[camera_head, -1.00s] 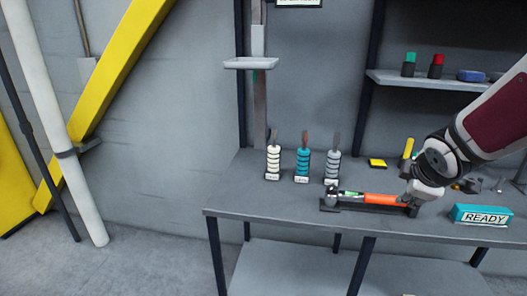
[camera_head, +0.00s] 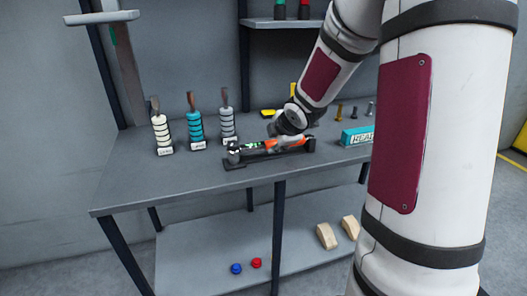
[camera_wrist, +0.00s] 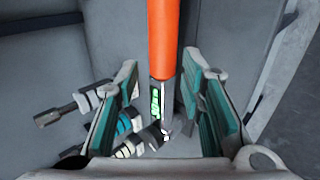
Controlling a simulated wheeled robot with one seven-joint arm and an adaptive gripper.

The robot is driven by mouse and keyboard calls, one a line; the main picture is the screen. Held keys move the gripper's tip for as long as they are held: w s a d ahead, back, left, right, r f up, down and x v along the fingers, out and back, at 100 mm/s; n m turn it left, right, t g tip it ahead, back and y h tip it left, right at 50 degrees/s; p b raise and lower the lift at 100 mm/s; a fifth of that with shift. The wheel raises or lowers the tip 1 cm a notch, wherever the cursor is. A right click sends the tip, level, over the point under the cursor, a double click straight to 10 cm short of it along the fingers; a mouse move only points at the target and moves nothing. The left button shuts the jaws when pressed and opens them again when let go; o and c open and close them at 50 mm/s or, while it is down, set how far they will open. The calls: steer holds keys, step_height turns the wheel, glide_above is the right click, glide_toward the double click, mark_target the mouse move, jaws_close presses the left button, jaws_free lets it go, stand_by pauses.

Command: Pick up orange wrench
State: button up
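The orange wrench (camera_head: 298,142) lies in a black holder (camera_head: 234,164) on the workbench, its grey head toward the left. My gripper (camera_head: 284,143) is at its handle in the head view and hides part of it. In the wrist view, the wrench (camera_wrist: 162,40) runs from the top edge down between the two teal-padded fingers of my gripper (camera_wrist: 160,70). Its grey part with a green display lies between the pads. A gap shows on both sides, so the gripper is open around it.
Three tool stands with white, teal (camera_head: 196,130) and grey rings stand left of the holder. A teal labelled block (camera_head: 356,136) sits to the right. Several small upright parts stand behind it. The front left of the workbench (camera_head: 130,190) is clear.

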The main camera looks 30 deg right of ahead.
mark_target(272, 143)
steer(key=shift+b+x, duration=1.4)
steer(key=shift+x, duration=1.35)
steer(key=shift+s, duration=0.1)
jaws_close()
